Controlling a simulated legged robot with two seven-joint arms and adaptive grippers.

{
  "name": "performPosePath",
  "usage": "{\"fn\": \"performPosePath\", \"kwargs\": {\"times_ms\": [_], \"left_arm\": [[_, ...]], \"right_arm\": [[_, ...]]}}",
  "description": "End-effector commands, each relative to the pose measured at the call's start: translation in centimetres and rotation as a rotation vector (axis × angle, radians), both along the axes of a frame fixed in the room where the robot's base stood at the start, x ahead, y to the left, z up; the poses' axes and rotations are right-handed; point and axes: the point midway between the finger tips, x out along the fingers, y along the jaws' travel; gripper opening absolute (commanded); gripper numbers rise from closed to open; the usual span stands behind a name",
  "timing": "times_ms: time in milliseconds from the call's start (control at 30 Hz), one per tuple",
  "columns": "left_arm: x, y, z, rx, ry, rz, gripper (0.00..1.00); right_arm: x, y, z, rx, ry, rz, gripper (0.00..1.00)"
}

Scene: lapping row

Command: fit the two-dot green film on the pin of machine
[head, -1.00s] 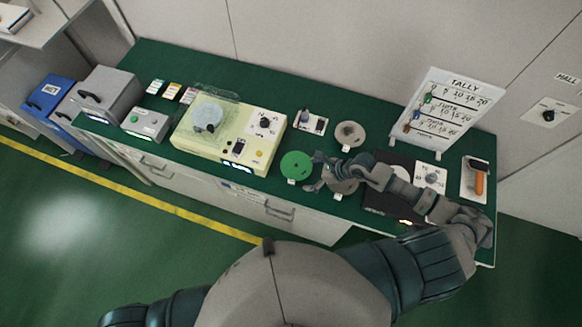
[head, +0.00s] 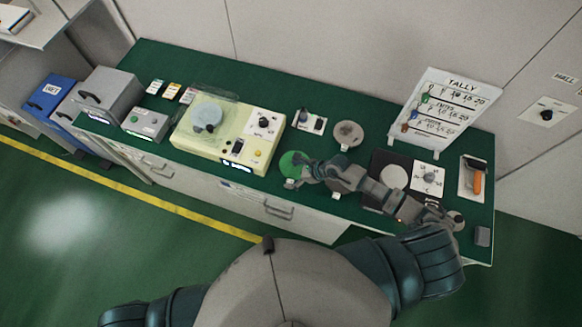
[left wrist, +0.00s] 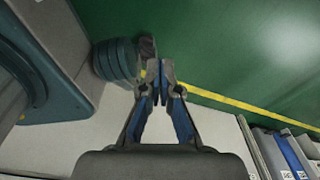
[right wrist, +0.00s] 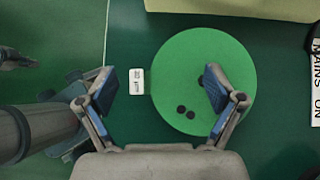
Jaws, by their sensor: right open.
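The green film (head: 289,161) is a round disc on the bench, right of the cream machine. In the right wrist view the green film (right wrist: 170,75) shows two dark dots near its lower edge and a dark spot near its middle. My right gripper (head: 303,172) is over it; in the right wrist view the open gripper (right wrist: 158,98) has one finger over the disc and the other left of it, holding nothing. The cream machine (head: 240,152) has a pale round plate (head: 207,117) under a clear cover; its pin is too small to make out. My left gripper (left wrist: 160,88) is shut and empty, away from the bench.
Grey discs lie behind (head: 348,133) and under my right arm (head: 346,172). A dark mat with a white disc (head: 395,177), a knob plate (head: 428,177) and an orange-handled tool (head: 477,183) are on the right. A tally board (head: 445,105) stands behind. A white tag (right wrist: 136,81) lies beside the film.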

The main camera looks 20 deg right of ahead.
Motion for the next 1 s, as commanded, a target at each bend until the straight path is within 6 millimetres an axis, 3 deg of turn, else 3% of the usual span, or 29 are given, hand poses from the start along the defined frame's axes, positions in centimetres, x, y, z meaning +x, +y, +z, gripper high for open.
{"fn": "performPosePath", "kwargs": {"times_ms": [33, 200, 433, 800, 1000], "left_arm": [[0.0, -0.1, 0.0, -0.001, 0.000, 0.000, 0.00], [-0.1, -1.5, 0.0, -0.018, 0.001, 0.002, 0.00], [-0.1, -3.2, 0.0, -0.038, 0.000, -0.002, 0.00], [0.0, -0.8, 0.0, -0.009, 0.000, -0.001, 0.00], [0.0, -0.9, 0.0, -0.010, -0.001, 0.000, 0.00]], "right_arm": [[0.0, -0.2, -0.1, -0.001, 0.000, -0.001, 0.70], [0.0, -0.2, -0.1, -0.003, 0.002, -0.001, 0.28], [0.0, 0.3, -0.2, -0.013, 0.004, -0.003, 0.17], [-0.1, 0.1, -0.4, -0.010, 0.007, -0.002, 0.01], [-0.1, -0.2, -0.4, -0.010, 0.006, -0.003, 0.00]]}}
